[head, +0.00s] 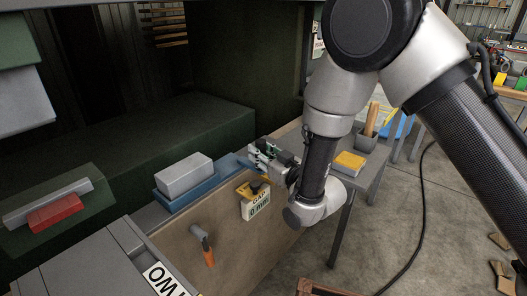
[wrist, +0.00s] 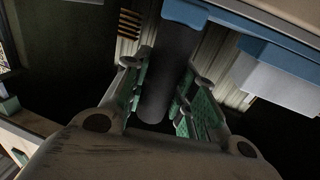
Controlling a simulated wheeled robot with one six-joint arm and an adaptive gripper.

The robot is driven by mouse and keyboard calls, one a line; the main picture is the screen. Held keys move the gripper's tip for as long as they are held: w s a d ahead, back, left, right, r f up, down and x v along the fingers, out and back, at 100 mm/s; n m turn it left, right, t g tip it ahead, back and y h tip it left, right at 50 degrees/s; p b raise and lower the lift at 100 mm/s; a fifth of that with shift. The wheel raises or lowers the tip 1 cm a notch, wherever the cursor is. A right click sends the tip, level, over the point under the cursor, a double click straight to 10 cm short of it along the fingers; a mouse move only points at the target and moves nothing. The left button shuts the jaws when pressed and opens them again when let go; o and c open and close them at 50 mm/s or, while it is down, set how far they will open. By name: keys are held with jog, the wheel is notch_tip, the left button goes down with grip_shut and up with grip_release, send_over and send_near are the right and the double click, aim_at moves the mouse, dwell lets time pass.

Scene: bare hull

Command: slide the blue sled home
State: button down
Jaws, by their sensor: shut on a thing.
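The blue sled (head: 205,188) lies along a ledge at the front of the dark green hull, with a grey block (head: 184,174) on top. In the wrist view the sled's blue edge (wrist: 265,28) and the grey block (wrist: 275,82) show at the upper right. My gripper (head: 262,155) is at the sled's right end. In the wrist view its green-padded fingers (wrist: 163,92) are on both sides of a dark round handle (wrist: 168,70), which meets a blue part at the top. The gripper is shut on this handle. The handle is mostly hidden in the head view.
A red block (head: 55,213) and a grey bar lie on a green ledge at left. A cable crosses the floor.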

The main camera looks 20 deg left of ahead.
jog(key=s+a, duration=0.4)
jog(key=s, duration=0.5)
jog(key=s+a, duration=0.4)
jog(key=s, duration=0.6)
jog(key=c, duration=1.1)
grip_release()
jog(key=shift+c, duration=0.2)
jog(key=v, duration=1.2)
